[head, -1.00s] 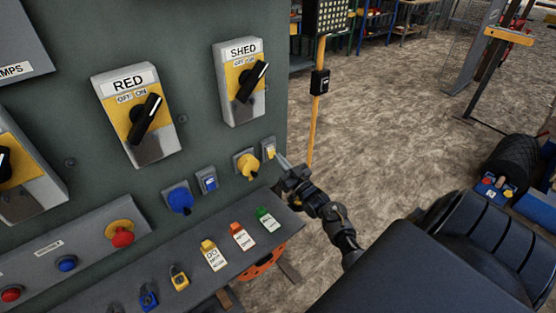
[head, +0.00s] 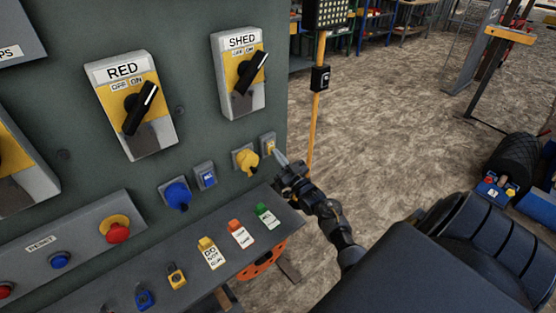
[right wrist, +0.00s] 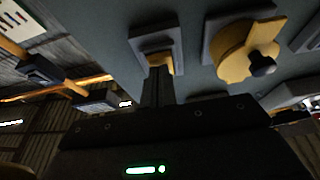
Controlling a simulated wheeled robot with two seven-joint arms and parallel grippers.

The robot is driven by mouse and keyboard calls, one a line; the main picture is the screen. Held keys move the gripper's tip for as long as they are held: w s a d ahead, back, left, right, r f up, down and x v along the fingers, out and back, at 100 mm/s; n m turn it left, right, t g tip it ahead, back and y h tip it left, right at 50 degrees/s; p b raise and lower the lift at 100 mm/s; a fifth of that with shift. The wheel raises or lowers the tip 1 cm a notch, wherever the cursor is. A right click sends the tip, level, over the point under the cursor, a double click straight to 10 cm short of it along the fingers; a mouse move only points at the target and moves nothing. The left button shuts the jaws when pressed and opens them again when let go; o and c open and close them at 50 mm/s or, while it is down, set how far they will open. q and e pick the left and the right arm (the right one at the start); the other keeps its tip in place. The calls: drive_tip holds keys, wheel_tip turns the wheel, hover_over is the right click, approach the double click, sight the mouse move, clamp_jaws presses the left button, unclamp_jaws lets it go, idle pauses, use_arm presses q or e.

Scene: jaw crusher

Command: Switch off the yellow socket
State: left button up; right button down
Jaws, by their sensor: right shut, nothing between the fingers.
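The yellow socket (head: 246,161) is a round yellow fitting on a grey plate, low on the right of the green-grey panel. Beside it, to the right, is a small grey switch plate (head: 268,145) with a yellow rocker. My right gripper (head: 281,158) is shut and empty, with its tips close to this switch. In the right wrist view, the shut fingers (right wrist: 158,88) point at the yellow rocker (right wrist: 159,62) and overlap its lower part; I cannot tell whether they touch. The yellow socket (right wrist: 245,55) is to the right there. My left gripper is not in view.
A blue socket (head: 177,195) with a blue switch (head: 204,176) is to the left. RED (head: 130,105) and SHED (head: 240,75) rotary switches are above. A ledge (head: 225,255) with padlocks and tags juts out below. A yellow post (head: 314,110) stands behind.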

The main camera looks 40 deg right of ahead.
drive_tip(key=b+v, duration=0.2)
drive_tip(key=v, duration=0.5)
drive_tip(key=shift+s, duration=0.25)
drive_tip(key=shift+f, duration=0.2)
